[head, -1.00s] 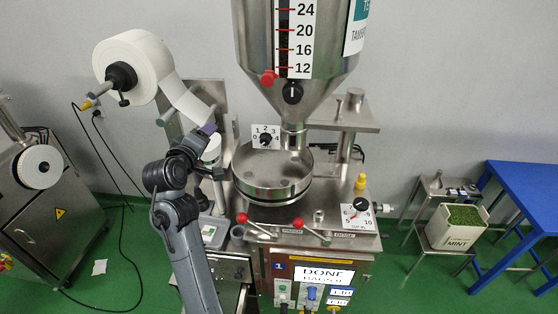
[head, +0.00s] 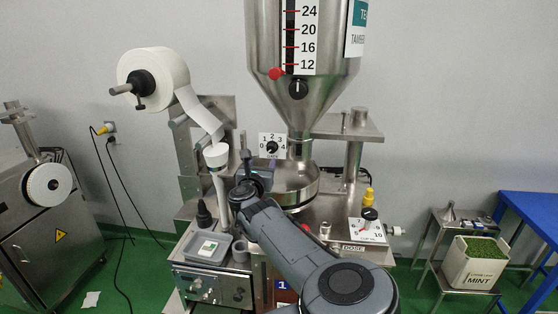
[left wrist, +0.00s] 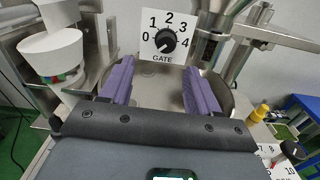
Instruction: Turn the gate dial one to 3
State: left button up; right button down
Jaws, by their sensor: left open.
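The gate dial (head: 272,147) is a black knob on a white plate marked 0 to 4, below the hopper. In the left wrist view the gate dial (left wrist: 166,41) is seen nearly face-on above the word GATE; I cannot tell for certain which number its pointer marks. My left gripper (head: 254,168) is below and slightly left of the dial in the head view. In the left wrist view its two purple fingers (left wrist: 160,85) are spread apart and empty, with the dial beyond their tips, apart from them. My right gripper is not in view.
The steel hopper (head: 303,40) with its level scale hangs above, and a round steel pan (head: 300,190) lies below the dial. A white paper roll (head: 160,75) and a white funnel (head: 216,155) stand left. A second dial (head: 369,215) is at the right.

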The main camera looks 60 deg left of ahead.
aim_at(271, 149)
pick_arm(q)
jog(key=shift+w+d, duration=0.25)
jog(key=shift+w, duration=0.15)
jog(key=shift+w+a+f+b, duration=0.15)
jog(key=shift+w+a+b, duration=0.1)
jog(key=shift+a+b, duration=0.3)
jog(key=shift+w+a, duration=0.3)
jog(key=shift+w, duration=0.2)
jog(key=x, duration=0.6)
jog(key=shift+w+a+r+p, duration=0.15)
jog(key=shift+w+r+p, duration=0.1)
jog(key=shift+p, duration=0.15)
jog(key=shift+x, duration=0.85)
jog(key=shift+f, duration=0.1)
jog(key=c, duration=1)
jog(key=shift+c, duration=0.2)
